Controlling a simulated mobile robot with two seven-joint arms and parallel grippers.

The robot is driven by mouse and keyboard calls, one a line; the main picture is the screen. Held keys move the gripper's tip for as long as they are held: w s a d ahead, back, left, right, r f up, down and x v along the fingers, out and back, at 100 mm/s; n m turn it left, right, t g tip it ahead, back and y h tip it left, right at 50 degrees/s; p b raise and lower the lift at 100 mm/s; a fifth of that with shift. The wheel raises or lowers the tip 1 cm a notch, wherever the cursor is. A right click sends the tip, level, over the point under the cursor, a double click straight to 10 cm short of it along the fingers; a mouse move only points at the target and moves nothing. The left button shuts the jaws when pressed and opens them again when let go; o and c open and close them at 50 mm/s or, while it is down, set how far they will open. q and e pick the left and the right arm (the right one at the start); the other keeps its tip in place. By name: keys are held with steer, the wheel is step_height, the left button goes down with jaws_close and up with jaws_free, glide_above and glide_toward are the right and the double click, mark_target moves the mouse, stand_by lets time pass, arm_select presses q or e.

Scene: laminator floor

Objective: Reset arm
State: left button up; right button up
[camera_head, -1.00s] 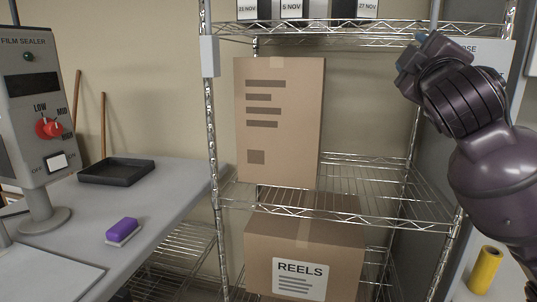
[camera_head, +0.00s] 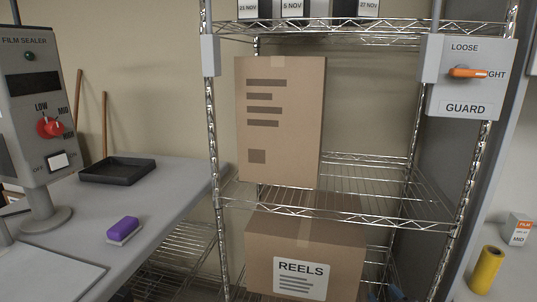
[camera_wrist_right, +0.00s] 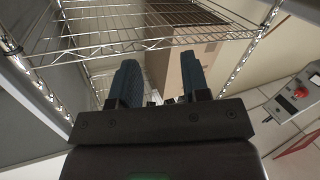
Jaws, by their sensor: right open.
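My right gripper (camera_wrist_right: 160,82) shows in the wrist view, its two blue-padded fingers apart with nothing held between them. Beyond the fingers are the wire shelves and a cardboard box. In the head view only a small dark and blue part of it (camera_head: 395,291) shows at the bottom edge, in front of the lower shelf, right of the REELS box (camera_head: 265,252). The rest of my right arm is out of that view. My left gripper is not in view.
A wire rack (camera_head: 335,214) holds a tall carton (camera_head: 281,120). A GUARD panel (camera_head: 470,85) with an orange knob (camera_head: 468,72) is on its right post. A yellow roll (camera_head: 485,269) stands at right. The film sealer (camera_head: 35,110) and a black tray (camera_head: 117,170) are at left.

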steer(key=s+d+f+m+g+h, duration=0.2)
steer(key=s+f+g, duration=0.3)
steer(key=s+f, duration=1.3)
steer(key=shift+s+f+m+h, duration=0.35)
steer(key=shift+s+m, duration=0.45)
steer(key=shift+s, duration=0.4)
steer(key=shift+d, duration=0.1)
